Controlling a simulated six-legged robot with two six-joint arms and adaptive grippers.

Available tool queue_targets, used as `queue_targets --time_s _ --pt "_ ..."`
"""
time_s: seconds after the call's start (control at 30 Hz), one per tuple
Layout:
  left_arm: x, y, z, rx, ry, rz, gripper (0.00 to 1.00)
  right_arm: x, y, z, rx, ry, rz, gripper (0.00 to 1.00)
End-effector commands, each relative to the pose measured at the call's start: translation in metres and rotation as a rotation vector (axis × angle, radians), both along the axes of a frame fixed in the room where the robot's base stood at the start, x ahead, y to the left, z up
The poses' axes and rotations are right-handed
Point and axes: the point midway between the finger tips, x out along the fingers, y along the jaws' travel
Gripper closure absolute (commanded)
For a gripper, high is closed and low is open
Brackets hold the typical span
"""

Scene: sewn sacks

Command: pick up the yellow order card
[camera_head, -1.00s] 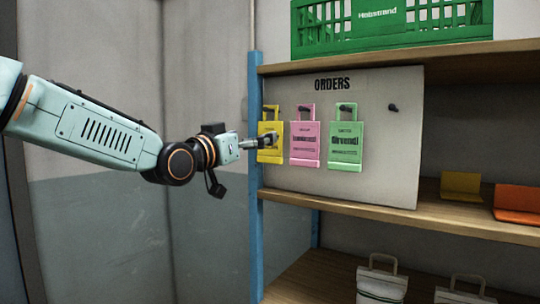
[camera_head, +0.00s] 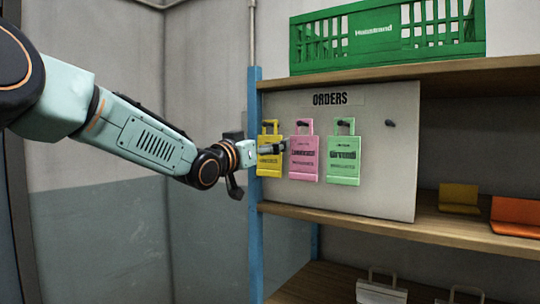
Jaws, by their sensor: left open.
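The yellow order card (camera_head: 269,166) hangs by its handle loop from a dark peg at the left end of the white ORDERS board (camera_head: 392,160). My left gripper (camera_head: 284,146) comes in from the left and is open, its fingers in front of the yellow card's upper right part. The gripper hides some of the card; I cannot tell whether they touch. A pink card (camera_head: 304,164) hangs close to the right, and a green card (camera_head: 343,168) hangs beyond it. My right gripper is not in view.
A blue post (camera_head: 255,225) stands just left of the yellow card. A green crate (camera_head: 390,35) sits on the shelf above. Yellow (camera_head: 459,197) and orange (camera_head: 516,214) holders stand on the shelf at right. White bags (camera_head: 381,290) show below. An empty peg (camera_head: 389,123) is on the board.

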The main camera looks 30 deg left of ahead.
Motion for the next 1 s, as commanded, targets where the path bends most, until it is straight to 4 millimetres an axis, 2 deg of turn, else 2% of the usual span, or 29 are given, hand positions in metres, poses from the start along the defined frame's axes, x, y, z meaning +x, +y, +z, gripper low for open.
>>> queue_targets --time_s 0.13,0.63,1.0 --pt "-0.0001 0.0001 -0.0010 0.000 0.000 0.000 0.07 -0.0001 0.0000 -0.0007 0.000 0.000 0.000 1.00" --pt "-0.0004 0.0002 -0.0009 0.000 0.000 0.000 0.50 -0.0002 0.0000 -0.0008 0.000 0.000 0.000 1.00" --pt "-0.0002 0.0000 0.0000 0.000 0.001 0.000 0.50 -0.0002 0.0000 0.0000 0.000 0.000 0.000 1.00"
